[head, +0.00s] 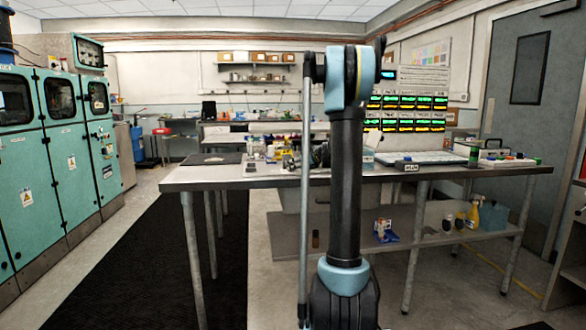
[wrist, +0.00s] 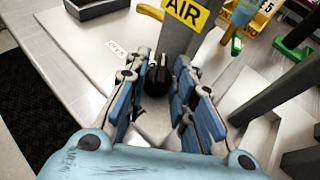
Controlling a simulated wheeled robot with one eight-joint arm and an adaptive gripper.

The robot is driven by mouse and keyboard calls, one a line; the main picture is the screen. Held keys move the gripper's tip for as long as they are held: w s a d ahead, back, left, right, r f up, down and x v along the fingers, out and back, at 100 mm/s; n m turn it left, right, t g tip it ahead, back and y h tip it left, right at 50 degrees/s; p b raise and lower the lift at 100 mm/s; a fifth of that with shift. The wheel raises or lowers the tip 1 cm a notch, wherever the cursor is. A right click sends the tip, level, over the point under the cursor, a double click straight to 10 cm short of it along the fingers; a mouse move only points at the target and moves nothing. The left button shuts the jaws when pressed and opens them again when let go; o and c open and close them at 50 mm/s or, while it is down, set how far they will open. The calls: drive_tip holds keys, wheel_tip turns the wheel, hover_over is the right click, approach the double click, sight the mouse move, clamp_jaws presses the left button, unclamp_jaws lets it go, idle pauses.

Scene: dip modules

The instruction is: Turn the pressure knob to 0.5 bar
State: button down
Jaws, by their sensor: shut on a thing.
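The pressure knob (wrist: 157,78) is a small dark knob in the middle of the wrist view. It sits at the foot of a grey post that bears a yellow AIR sign (wrist: 186,12). My gripper (wrist: 157,72) reaches down over it, with one blue-padded finger on each side, and is shut on the knob. The fingers hide part of the knob's sides. I cannot read a scale or tell the knob's setting. In the head view my own arm stands in front of the bench and hides the gripper and knob.
The bench (head: 225,179) carries small items left of my arm and a pale tray (head: 415,157) to the right.

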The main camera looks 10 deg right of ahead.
drive_tip(key=shift+w+d+n+g+y, duration=0.1)
drive_tip(key=shift+n+g+y, duration=0.45)
drive_tip(key=shift+n, duration=0.1)
drive_tip(key=shift+w+d+n+g+y, duration=0.1)
drive_tip(key=shift+n+g+y, duration=0.45)
drive_tip(key=shift+n, duration=0.1)
drive_tip(key=c, duration=1.3)
unclamp_jaws()
drive_tip(key=shift+c, duration=0.2)
drive_tip(key=v, duration=1.2)
drive_tip(key=shift+f, duration=0.1)
